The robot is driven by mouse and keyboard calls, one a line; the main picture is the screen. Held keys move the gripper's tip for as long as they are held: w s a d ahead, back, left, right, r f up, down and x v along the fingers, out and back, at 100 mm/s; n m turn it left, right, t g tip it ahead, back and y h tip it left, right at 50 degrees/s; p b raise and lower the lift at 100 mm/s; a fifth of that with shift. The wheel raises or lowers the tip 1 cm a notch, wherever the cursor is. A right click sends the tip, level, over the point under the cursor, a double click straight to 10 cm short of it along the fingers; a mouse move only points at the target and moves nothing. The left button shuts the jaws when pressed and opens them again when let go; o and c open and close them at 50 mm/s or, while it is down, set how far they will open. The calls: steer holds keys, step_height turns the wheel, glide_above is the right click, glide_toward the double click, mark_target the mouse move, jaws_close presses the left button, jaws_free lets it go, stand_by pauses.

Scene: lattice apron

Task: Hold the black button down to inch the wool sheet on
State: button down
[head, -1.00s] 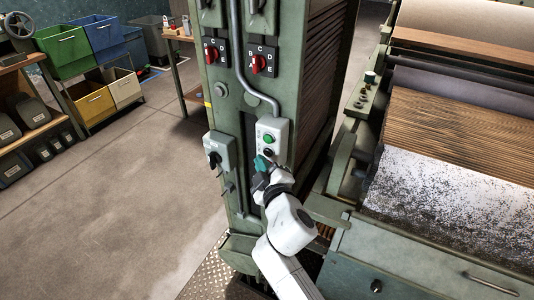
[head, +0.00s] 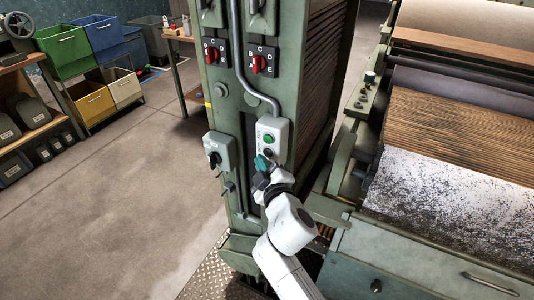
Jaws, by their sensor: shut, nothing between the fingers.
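A pale grey control box (head: 281,137) is mounted on the green machine column. It carries a green button (head: 268,139) and, just below it, the black button (head: 268,152), partly hidden by my gripper. My gripper (head: 262,162), with teal fingers, is shut and empty. Its tips are at the lower part of the box, right by the black button; I cannot tell whether they touch it. The wool sheet (head: 440,205), white with dark and coloured specks, lies on the machine at right, below a brown, ridged surface (head: 450,130).
Red rotary switches (head: 258,64) sit higher on the column. A grey switch box (head: 219,151) with a black knob is left of the control box. A conduit (head: 240,60) runs down to the control box. Open floor (head: 110,210) lies at left, with coloured bins (head: 92,103) behind.

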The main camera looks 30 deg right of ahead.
steer(key=shift+w+d, duration=0.2)
steer(key=shift+d, duration=0.1)
steer(key=shift+w+d, duration=0.3)
steer(key=shift+d, duration=0.15)
stand_by(2.0)
stand_by(1.2)
steer(key=shift+s+a, duration=0.55)
steer(key=shift+a, duration=0.25)
steer(key=shift+b, duration=0.3)
steer(key=shift+s+a+b, duration=0.55)
steer(key=shift+s+a, duration=0.2)
steer(key=shift+a, duration=0.3)
steer(key=shift+s+a+b, duration=0.55)
steer(key=shift+s+a, duration=0.2)
steer(key=shift+a, duration=0.25)
steer(key=shift+d, duration=0.1)
